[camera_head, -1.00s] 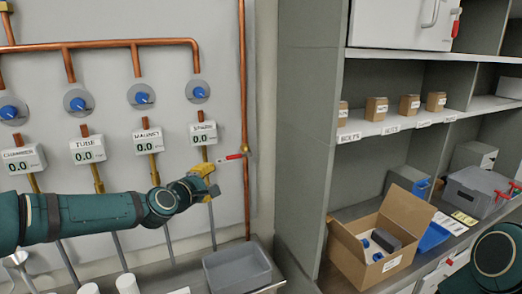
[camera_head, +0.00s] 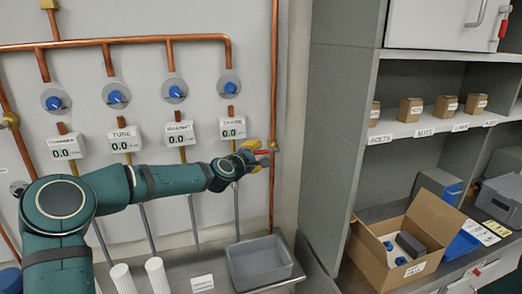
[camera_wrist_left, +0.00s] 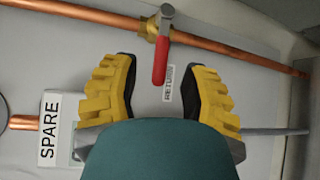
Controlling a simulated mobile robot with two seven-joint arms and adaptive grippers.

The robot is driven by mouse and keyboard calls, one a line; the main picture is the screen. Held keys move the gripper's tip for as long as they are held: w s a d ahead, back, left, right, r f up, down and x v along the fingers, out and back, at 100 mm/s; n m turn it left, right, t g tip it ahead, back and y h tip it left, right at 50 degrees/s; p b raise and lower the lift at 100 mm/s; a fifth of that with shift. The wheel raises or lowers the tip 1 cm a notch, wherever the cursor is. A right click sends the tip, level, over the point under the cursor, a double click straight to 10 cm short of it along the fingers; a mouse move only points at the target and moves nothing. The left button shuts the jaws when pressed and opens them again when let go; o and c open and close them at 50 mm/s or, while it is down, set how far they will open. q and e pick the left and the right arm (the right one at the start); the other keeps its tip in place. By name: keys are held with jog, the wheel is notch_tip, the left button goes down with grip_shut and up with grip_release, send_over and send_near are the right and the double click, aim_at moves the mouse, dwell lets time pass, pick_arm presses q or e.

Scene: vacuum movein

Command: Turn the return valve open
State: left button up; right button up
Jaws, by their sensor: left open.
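The return valve (camera_wrist_left: 152,25) is a brass body on a vertical copper pipe, with a red lever handle (camera_wrist_left: 160,58) and a "RETURN" label (camera_wrist_left: 168,84) beside it. In the left wrist view the lever lies across the pipe. In the head view the valve (camera_head: 272,146) is at the right end of the panel, its lever partly hidden by the gripper. My left gripper (camera_head: 260,155) has yellow fingers and reaches it from the left. In the wrist view the open fingers (camera_wrist_left: 160,88) stand on either side of the lever's end, apart from it. My right gripper is out of view.
Several blue knobs (camera_head: 174,92) and digital gauges (camera_head: 180,133) line the wall left of the valve. A grey bin (camera_head: 258,262) stands below. A grey cabinet (camera_head: 332,130) stands to the right, with an open cardboard box (camera_head: 385,268) on its counter.

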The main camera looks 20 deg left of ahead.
aim_at(259, 153)
pick_arm(q)
jog(key=shift+x, duration=1.6)
jog(key=shift+s, duration=0.1)
grip_shut()
